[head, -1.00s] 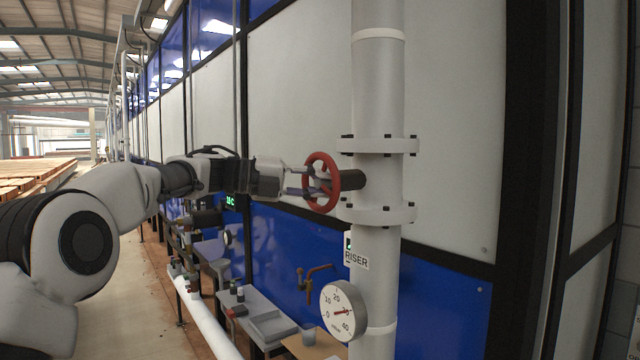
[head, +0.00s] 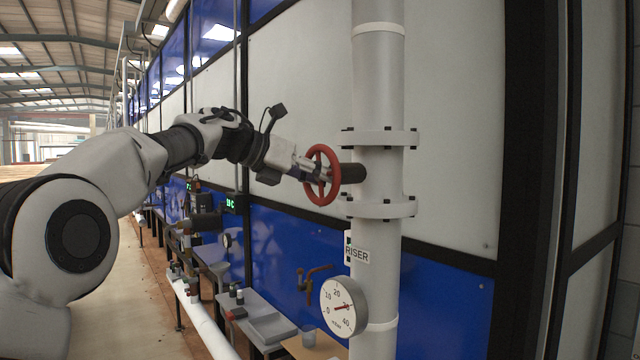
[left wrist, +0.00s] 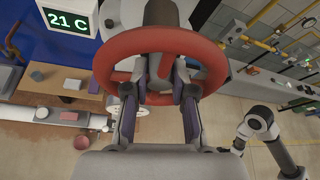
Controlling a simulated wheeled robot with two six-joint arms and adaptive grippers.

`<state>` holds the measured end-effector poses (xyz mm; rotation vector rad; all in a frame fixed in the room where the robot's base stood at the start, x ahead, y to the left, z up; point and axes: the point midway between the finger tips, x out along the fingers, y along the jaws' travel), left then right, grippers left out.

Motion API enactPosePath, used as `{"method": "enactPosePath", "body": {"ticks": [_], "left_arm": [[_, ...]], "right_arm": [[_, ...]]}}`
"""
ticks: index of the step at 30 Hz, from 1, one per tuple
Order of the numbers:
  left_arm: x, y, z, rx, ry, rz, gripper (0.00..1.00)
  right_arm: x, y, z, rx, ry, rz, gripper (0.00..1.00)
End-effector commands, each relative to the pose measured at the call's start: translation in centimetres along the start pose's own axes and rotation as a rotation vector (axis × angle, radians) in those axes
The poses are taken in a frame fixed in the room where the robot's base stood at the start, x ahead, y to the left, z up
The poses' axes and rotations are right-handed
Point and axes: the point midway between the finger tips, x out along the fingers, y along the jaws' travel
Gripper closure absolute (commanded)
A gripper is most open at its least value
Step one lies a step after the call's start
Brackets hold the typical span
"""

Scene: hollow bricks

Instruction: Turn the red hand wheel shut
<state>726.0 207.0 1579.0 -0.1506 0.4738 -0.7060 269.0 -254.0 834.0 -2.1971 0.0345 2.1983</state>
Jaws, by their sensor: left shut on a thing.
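The red hand wheel (head: 335,168) stands upright on a dark stem at the left side of a light grey vertical pipe (head: 378,100). My left gripper (head: 318,177) reaches it from the left, sloping slightly down, its fingers at the wheel. In the left wrist view the wheel (left wrist: 165,40) fills the upper middle, and the two fingers of my left gripper (left wrist: 160,92) are at its near rim and spokes, shut on it. The exact contact is partly hidden by the rim.
Flanges (head: 380,209) with bolts sit above and below the wheel stem. A round dial gauge (head: 343,307) and a RISER label (head: 357,254) are lower on the pipe. Panelled wall (head: 290,100) stands close behind. A bench (head: 262,322) with small items is below.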

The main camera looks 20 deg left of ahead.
Motion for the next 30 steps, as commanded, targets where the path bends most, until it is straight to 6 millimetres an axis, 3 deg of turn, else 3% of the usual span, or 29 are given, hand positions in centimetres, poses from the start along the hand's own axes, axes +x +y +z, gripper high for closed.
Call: {"method": "enactPosePath", "body": {"ticks": [18, 30], "left_arm": [[0.3, 0.2, -0.6, 0.506, 0.007, 0.207, 1.00], [0.2, 0.1, -0.4, 0.653, 0.008, 0.266, 1.00]], "right_arm": [[4.3, 0.0, 0.0, 0.000, 0.000, 0.000, 0.60], [5.3, 0.0, 0.0, 0.000, 0.000, 0.000, 0.60]]}}
